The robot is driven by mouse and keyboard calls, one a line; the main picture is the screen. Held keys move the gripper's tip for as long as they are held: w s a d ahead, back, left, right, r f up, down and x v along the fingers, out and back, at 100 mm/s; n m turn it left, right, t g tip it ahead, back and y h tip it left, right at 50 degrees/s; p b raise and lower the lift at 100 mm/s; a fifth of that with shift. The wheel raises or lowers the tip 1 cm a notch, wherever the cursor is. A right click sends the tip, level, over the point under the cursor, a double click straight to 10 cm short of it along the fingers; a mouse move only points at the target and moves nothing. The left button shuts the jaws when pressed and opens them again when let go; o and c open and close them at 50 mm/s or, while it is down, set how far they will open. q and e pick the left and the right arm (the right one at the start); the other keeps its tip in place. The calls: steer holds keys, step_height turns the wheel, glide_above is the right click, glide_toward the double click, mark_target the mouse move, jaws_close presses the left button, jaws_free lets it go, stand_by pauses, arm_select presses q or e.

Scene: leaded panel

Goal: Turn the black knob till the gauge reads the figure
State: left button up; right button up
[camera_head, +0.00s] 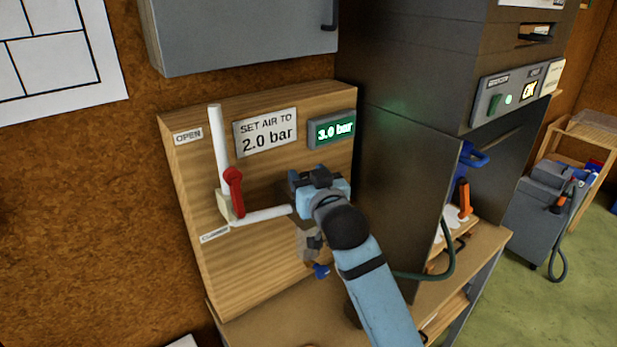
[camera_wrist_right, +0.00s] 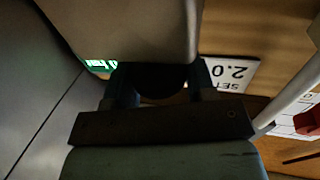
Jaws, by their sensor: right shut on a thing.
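The gauge (camera_head: 331,130) is a small box with a green lit display that reads 3.0 bar. A white sign (camera_head: 266,131) to its left says SET AIR TO 2.0 bar. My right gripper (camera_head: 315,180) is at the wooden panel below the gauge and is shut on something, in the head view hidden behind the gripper. In the right wrist view a dark round knob (camera_wrist_right: 162,88) sits between the two fingers. The gauge (camera_wrist_right: 101,66) and the sign (camera_wrist_right: 236,72) also show there, upside down and partly covered. My left gripper is not in view.
Left of my gripper, a red lever (camera_head: 234,190) sits on white pipes by an OPEN label (camera_head: 188,136). A grey cabinet (camera_head: 240,35) hangs above the wooden panel (camera_head: 200,270). A large dark machine (camera_head: 415,110) stands close on the right.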

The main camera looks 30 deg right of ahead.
steer(key=shift+d+n+y, duration=0.1)
steer(key=shift+n+y, duration=0.7)
steer(key=shift+y, duration=0.3)
steer(key=n+y, duration=0.2)
steer(key=y, duration=0.2)
steer(key=n+g+y+b, duration=0.1)
steer(key=n+g+y, duration=0.1)
steer(key=n+y, duration=0.1)
steer(key=shift+f+n+y, duration=0.1)
steer(key=shift+n+y, duration=0.2)
steer(key=shift+y, duration=0.4)
steer(key=shift+n+g+y+b, duration=0.3)
steer(key=shift+y+b, duration=0.2)
steer(key=shift+y, duration=0.1)
steer(key=shift+n+g+y+b, duration=0.3)
steer(key=shift+n+y, duration=0.1)
steer(key=shift+y, duration=0.1)
